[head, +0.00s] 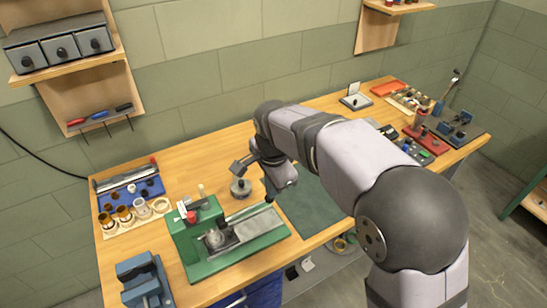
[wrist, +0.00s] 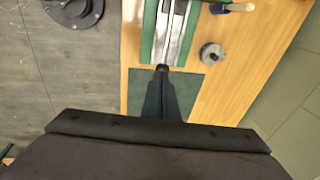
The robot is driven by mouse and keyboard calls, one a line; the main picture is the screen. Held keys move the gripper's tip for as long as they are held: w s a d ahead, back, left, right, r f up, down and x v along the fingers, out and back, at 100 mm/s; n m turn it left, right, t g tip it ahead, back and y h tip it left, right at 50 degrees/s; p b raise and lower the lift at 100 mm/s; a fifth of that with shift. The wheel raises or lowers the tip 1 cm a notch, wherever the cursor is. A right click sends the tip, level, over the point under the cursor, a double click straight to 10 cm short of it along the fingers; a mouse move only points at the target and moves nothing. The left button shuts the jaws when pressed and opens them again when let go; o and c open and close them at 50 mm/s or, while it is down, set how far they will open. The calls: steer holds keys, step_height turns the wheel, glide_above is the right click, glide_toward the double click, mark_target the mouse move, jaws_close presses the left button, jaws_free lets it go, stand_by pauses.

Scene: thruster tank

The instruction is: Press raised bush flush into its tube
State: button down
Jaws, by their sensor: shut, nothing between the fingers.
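A small grey round piece (head: 240,188) stands on the bench right of the green machine, with a narrower part rising from its top.
The green machine (head: 262,241) with a grey bed lies on the wooden bench, beside a dark green mat (head: 310,205). A blue vise (head: 140,275) is at front left. Several small jars and rings (head: 125,215) stand at left. Bare wood lies behind the round piece.

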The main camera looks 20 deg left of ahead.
step_height(320, 180, up, 12)
steer(key=n+b, duration=0.3)
steer(key=n, duration=1.4)
steer(key=shift+s+a+r+n+y, duration=0.2)
steer(key=shift+a+n+y, duration=0.1)
steer(key=shift+a+n, duration=0.1)
steer(key=p+x, duration=0.1)
steer(key=x, duration=0.7)
steer(key=s+d+p+x, duration=0.1)
steer(key=x, duration=0.3)
steer(key=shift+f+p, duration=0.35)
steer(key=shift+f, duration=0.65)
